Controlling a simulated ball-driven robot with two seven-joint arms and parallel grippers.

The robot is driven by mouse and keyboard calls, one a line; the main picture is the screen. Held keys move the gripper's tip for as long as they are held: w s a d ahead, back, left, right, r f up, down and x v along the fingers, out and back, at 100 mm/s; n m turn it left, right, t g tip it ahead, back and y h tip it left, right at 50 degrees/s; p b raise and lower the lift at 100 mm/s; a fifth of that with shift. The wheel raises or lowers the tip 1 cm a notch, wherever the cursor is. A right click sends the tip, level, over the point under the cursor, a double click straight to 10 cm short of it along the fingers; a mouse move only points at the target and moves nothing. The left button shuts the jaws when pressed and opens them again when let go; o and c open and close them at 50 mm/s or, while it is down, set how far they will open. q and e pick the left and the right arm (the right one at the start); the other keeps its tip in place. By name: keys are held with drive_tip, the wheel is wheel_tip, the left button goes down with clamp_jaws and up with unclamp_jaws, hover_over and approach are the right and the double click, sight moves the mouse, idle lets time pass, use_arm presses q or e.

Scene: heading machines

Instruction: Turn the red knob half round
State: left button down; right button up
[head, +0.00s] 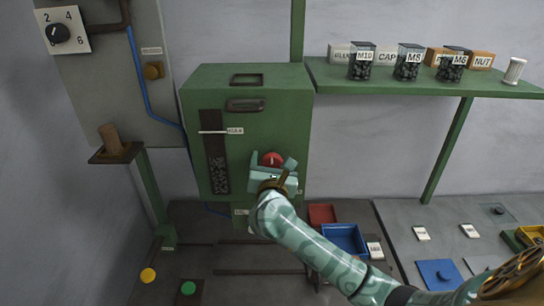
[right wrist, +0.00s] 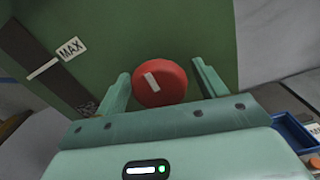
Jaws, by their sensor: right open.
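The red knob (head: 271,159) sits on the front of the green machine cabinet (head: 290,110). In the right wrist view the round red knob (right wrist: 160,83) shows a short white mark, tilted, at its middle. My right gripper (head: 272,165) is in front of the knob. Its two fingers (right wrist: 160,86) stand open on either side of the knob, with a gap visible on both sides. In the head view the gripper partly hides the knob's lower part. My left gripper is in neither view.
A slotted gauge with a white pointer (head: 212,132) is left of the knob. A green shelf (head: 420,82) holding jars and boxes is at the right. Red (head: 321,214) and blue (head: 345,238) bins stand below right. A numbered dial (head: 58,33) is at the upper left.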

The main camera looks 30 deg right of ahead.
drive_tip(key=shift+w+d, duration=0.1)
drive_tip(key=shift+w, duration=0.1)
drive_tip(key=c, duration=0.9)
